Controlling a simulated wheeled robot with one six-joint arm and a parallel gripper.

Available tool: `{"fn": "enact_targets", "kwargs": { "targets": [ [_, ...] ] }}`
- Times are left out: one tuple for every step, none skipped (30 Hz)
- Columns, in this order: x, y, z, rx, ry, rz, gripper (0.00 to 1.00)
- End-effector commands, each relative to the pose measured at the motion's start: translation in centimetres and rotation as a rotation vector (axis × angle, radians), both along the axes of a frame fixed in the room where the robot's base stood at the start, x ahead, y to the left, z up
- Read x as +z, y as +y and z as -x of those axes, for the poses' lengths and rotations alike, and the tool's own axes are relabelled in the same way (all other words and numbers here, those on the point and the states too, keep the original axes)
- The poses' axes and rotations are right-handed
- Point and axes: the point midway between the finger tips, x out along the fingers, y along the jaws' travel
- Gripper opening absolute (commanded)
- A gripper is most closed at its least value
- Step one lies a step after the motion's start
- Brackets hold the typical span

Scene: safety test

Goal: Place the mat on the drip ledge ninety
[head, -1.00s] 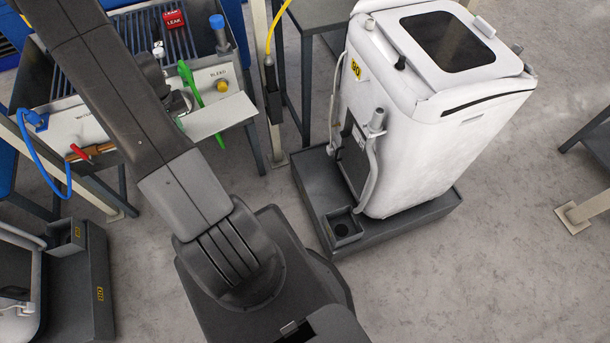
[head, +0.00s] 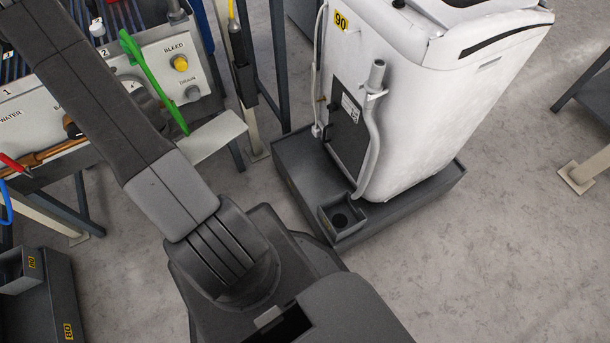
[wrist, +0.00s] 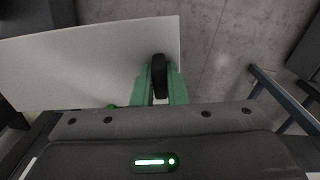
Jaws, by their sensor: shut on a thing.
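The mat seems to be the flat pale sheet (wrist: 90,62) in the wrist view. My gripper (wrist: 160,85), with green fingers, is shut at the sheet's right part, around a short black piece there. In the head view part of the pale sheet (head: 212,138) sticks out right of my arm, which hides the gripper. A white unit (head: 440,100) labelled 90 stands in a dark grey tray (head: 400,215).
A bench panel (head: 175,75) with a yellow button, a knob and a green lever (head: 150,80) is at upper left. A dark post (head: 279,65) stands between bench and unit. Another dark tray (head: 40,295) labelled 80 is lower left.

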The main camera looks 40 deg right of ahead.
Motion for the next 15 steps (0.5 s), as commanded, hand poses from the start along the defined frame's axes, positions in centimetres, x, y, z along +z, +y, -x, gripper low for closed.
{"fn": "enact_targets", "kwargs": {
  "targets": [
    [-2.3,0.0,0.3,0.006,0.004,0.000,0.00],
    [-3.0,0.0,0.4,0.010,0.003,0.000,0.00],
    [-3.9,0.1,0.6,0.015,0.002,0.000,0.00],
    [-4.6,0.1,0.7,0.019,0.002,0.000,0.00],
    [-5.3,0.1,0.8,0.022,0.002,0.000,0.00],
    [-6.3,0.2,1.0,0.027,0.002,0.000,0.00],
    [-7.0,0.2,1.2,0.030,0.002,0.000,0.00],
    [-7.7,0.2,1.3,0.034,0.002,0.000,0.00],
    [-8.7,0.2,1.5,0.038,0.003,0.001,0.00],
    [-9.4,0.2,1.7,0.042,0.003,0.001,0.00],
    [-10.1,0.3,1.8,0.046,0.002,0.000,0.00],
    [-11.0,0.3,2.0,0.051,0.002,0.000,0.00],
    [-11.7,0.3,2.1,0.055,0.002,0.000,0.00],
    [-12.4,0.3,2.2,0.059,0.003,0.000,0.00],
    [-13.3,0.4,2.4,0.064,0.002,0.000,0.00]
  ]
}}
